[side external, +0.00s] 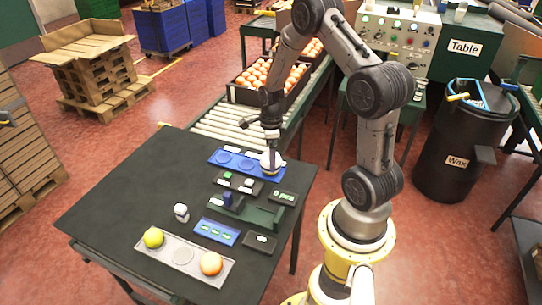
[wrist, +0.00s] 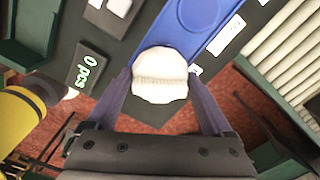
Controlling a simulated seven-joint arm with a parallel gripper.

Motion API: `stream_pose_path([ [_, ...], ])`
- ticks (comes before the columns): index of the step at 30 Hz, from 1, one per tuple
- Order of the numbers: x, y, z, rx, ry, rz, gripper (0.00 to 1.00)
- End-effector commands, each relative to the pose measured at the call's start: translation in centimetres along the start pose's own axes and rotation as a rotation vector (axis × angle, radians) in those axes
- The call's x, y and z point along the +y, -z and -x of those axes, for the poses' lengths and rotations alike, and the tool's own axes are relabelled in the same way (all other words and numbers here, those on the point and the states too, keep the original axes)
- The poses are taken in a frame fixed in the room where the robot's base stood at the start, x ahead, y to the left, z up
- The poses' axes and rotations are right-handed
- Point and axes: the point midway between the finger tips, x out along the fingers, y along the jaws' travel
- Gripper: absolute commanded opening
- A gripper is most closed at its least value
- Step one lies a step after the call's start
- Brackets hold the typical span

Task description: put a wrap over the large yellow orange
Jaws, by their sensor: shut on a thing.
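The yellow orange (side external: 153,237) sits in the left recess of a pale grey tray (side external: 183,268) at the table's near left. It carries no wrap. My gripper (side external: 270,153) is far from it, at the right end of the long blue tray (side external: 216,157). My gripper is shut on a white, rounded wrap with a ridged edge (wrist: 160,75), which sits between the two fingers in the wrist view. The wrap also shows under my gripper in the side view (side external: 270,165). I cannot tell whether it touches the blue tray.
An orange-coloured fruit (side external: 211,263) sits in the tray's right recess; the middle recess is empty. A small white item (side external: 181,212), a blue label plate (side external: 217,232) and a dark green holder (side external: 249,212) stand between. The table's left part (side external: 125,195) is clear.

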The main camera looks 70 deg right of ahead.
Motion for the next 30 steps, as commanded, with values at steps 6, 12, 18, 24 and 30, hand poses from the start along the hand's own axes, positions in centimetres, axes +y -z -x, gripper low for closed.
stream_pose_path([
  [6, 0.0, 0.0, -0.1, 0.0, 0.0, 0.0, 0.35],
  [12, 0.0, 0.0, -0.3, 0.0, -0.001, 0.0, 0.35],
  [18, 0.0, 0.0, -0.6, 0.0, 0.0, 0.0, 0.35],
  [24, 0.0, 0.0, -0.9, 0.0, 0.0, 0.0, 0.35],
  [30, 0.0, 0.0, -1.0, 0.0, 0.0, 0.0, 0.35],
])
